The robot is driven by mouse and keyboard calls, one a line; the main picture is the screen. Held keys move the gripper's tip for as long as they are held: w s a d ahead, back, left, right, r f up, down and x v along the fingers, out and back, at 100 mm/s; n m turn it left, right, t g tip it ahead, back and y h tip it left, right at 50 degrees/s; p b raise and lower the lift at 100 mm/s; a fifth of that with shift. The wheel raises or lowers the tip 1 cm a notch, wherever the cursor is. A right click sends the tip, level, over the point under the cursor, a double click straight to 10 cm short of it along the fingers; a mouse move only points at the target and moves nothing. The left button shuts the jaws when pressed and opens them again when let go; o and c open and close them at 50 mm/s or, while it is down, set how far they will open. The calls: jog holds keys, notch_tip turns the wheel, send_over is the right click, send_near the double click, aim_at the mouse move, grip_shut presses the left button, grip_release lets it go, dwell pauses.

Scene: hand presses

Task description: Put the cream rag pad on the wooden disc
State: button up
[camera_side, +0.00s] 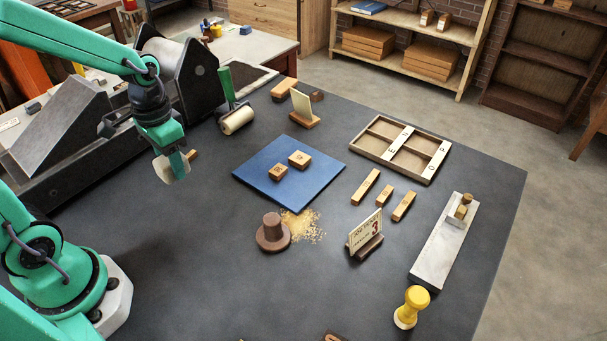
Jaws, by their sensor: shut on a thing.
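My gripper (174,165) is at the left, above the dark table, with its jaws pointing down. It is shut on the cream rag pad (162,169), a pale piece showing at the left of the jaws; the jaws hide part of it. I cannot pick out a plain wooden disc for certain. A brown round piece with a raised middle (273,237) stands on the table, right of and nearer than my gripper, apart from the pad. Another brown piece (335,337) is cut off by the bottom edge.
A blue mat (257,185) bears two wooden blocks. Tan crumbs (304,227) lie near the brown piece. A card in a stand (365,235), a yellow stamp (411,307), a divided tray (434,170) and a roller (236,119) stand around. The front left table is clear.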

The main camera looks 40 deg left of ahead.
jog(key=s+d+r+n, duration=0.1)
jog(key=s+d+r, duration=0.15)
jog(key=d, duration=1.15)
jog(key=s+d+r, duration=0.2)
jog(key=d+r, duration=0.2)
jog(key=d, duration=0.9)
send_over(272, 219)
notch_tip(272, 219, down, 7)
jog(key=shift+r, duration=0.15)
jog(key=shift+f, duration=2)
jog(key=shift+f, duration=0.1)
jog(key=o, duration=1)
